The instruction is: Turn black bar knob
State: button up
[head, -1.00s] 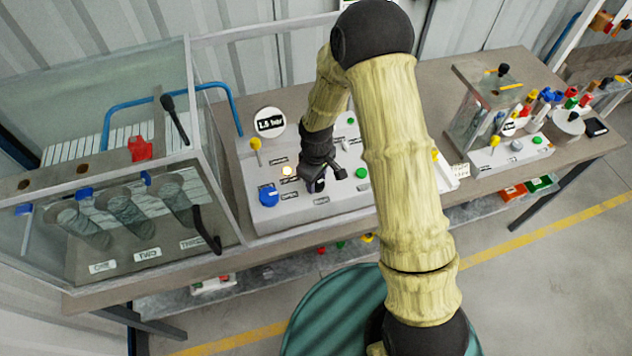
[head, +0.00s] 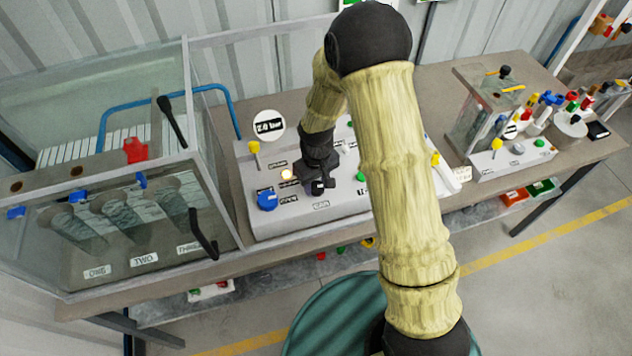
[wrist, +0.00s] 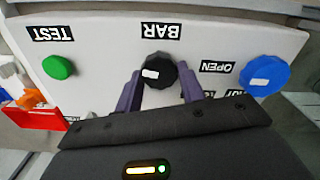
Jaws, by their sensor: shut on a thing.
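The black bar knob (wrist: 157,68) is round and dark with a white mark on its face, beside a BAR label (wrist: 160,31) on a white panel. In the wrist view my gripper (wrist: 160,84) has its two purple fingers on either side of the knob, shut on it. In the head view my gripper (head: 318,184) is low over the front of the white control panel (head: 325,207). There the knob is mostly hidden by my gripper.
A blue knob (wrist: 264,75) with an OPEN label and a green TEST button (wrist: 57,67) flank the bar knob. A round white display (head: 268,126) stands behind the panel. A glass tank (head: 120,150) is at left. More pump equipment (head: 510,150) stands at right.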

aim_at(316, 185)
jog(key=o, duration=1)
notch_tip(316, 185, up, 18)
jog(key=b, duration=0.2)
jog(key=shift+f+b, duration=0.25)
jog(key=shift+b, duration=0.15)
jog(key=s+d+f+m+t, duration=0.1)
jog(key=s+d+m, duration=0.1)
jog(key=s+d, duration=0.2)
jog(key=s+d+f+m, duration=0.1)
jog(key=s+d+m, duration=0.1)
jog(key=s+d, duration=0.2)
jog(key=s+d+f+m+t, duration=0.1)
jog(key=s+d+m, duration=0.1)
jog(key=s+d, duration=0.3)
jog(key=shift+d+t, duration=0.3)
jog(key=shift+d, duration=0.05)
